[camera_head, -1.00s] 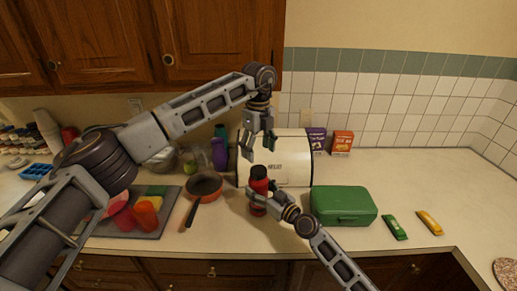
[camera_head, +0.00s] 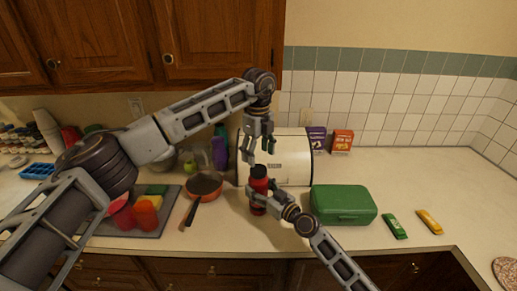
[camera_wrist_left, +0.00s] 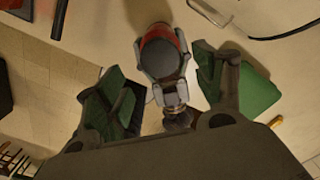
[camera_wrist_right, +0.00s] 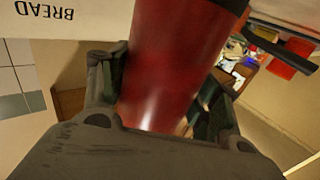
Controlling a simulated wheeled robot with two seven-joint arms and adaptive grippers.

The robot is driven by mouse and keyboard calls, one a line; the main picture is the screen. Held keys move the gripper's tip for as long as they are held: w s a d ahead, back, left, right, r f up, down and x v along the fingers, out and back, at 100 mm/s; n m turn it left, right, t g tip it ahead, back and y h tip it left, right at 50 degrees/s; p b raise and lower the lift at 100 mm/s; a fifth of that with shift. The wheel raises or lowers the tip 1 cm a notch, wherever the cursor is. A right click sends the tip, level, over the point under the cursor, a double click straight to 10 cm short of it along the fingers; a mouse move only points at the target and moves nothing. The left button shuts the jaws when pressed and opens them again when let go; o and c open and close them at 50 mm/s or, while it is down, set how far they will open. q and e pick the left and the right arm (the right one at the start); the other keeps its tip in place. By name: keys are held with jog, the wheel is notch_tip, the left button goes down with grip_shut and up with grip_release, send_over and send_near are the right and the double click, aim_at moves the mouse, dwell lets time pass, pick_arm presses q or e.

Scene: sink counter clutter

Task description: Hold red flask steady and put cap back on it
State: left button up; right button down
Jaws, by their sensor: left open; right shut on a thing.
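The red flask (camera_head: 259,186) stands upright on the counter in front of the bread box. Its top is a dark disc (camera_wrist_left: 160,58) in the left wrist view, which looks like the black cap sitting on it; how firmly it sits I cannot tell. My right gripper (camera_head: 258,204) is shut around the flask's red body, which fills the right wrist view (camera_wrist_right: 172,65). My left gripper (camera_head: 261,155) is open and empty, pointing down just above the flask's top. In the left wrist view its fingers are spread on either side of the dark top, apart from it.
A cream bread box (camera_head: 292,160) stands close behind the flask. A green lunch box (camera_head: 342,203) is to the right, and an orange pan (camera_head: 206,187) to the left. A grey tray (camera_head: 160,227) with red cups lies further left. The counter at far right is mostly clear.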

aim_at(258, 168)
pick_arm(q)
jog(key=shift+f, duration=3.1)
jog(key=shift+c, duration=0.3)
jog(key=c, duration=1)
jog(key=shift+c, duration=0.2)
